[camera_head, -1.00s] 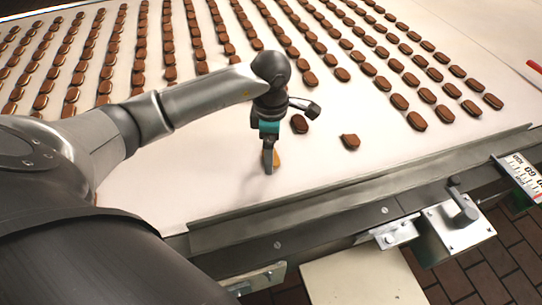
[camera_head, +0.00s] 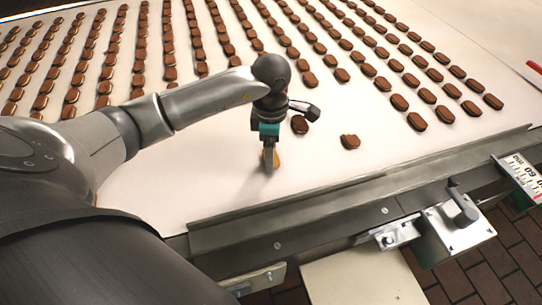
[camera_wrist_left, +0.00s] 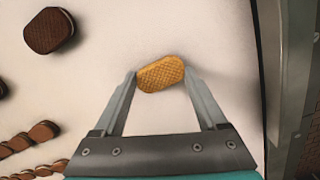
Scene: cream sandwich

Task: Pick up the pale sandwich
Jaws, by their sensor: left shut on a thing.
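The pale sandwich (camera_wrist_left: 161,74) is golden, oval and has a waffle pattern. In the left wrist view it sits between the two fingertips of my left gripper (camera_wrist_left: 160,80), which is shut on it. In the head view the left gripper (camera_head: 269,164) points down at the white belt, near its front edge. The fingers partly hide the pale sandwich (camera_head: 277,159) there. I cannot tell whether the sandwich still touches the belt. My right gripper is not in view.
Rows of brown sandwiches (camera_head: 170,74) cover the back of the white belt (camera_head: 170,185). Two loose brown ones (camera_head: 350,142) (camera_head: 299,125) lie close to the gripper on the right. A metal rail (camera_head: 330,200) edges the front. The belt left of the gripper is clear.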

